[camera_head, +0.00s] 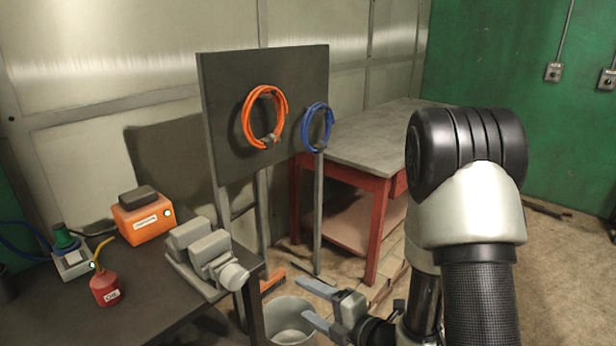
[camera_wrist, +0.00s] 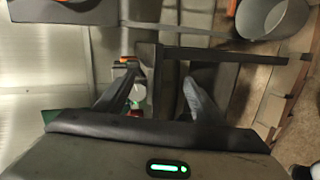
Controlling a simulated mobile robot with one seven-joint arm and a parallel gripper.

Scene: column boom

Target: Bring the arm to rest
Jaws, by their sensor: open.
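My gripper (camera_head: 310,303) is at the bottom centre of the head view, at the end of my arm, which reaches down at the right. Its two grey fingers point left and stand apart with nothing between them. The fingertips appear near the rim of a grey bucket (camera_head: 290,322); I cannot tell the gap between them. In the wrist view, my gripper (camera_wrist: 160,74) also shows both fingers spread and empty.
A dark panel (camera_head: 226,100) holds an orange coil (camera_head: 247,120) and a blue coil (camera_head: 307,128). A red-legged table (camera_head: 372,150) stands behind.

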